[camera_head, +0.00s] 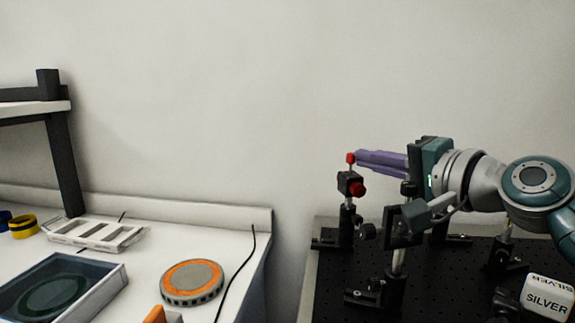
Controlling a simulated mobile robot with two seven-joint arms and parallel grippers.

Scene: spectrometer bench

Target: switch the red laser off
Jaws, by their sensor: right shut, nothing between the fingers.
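The red laser appears to be the small dark box (346,183) on a black post at the back left of the breadboard. A round red part (358,189) is on its front right side. A thin stem with a small red tip (350,157) stands up from its top. My right gripper (360,157) comes in from the right, its purple fingers shut and empty. The fingertips are right beside the red tip at the same height in the picture; I cannot tell whether they touch it. My left gripper is not in view.
The black breadboard (335,288) carries several post-mounted optics, including a dark square mount (402,226) in front of my right gripper. A white block marked SILVER (547,297) is at the lower right. A white bench (208,236) with an orange-and-grey disc (191,281) is at left.

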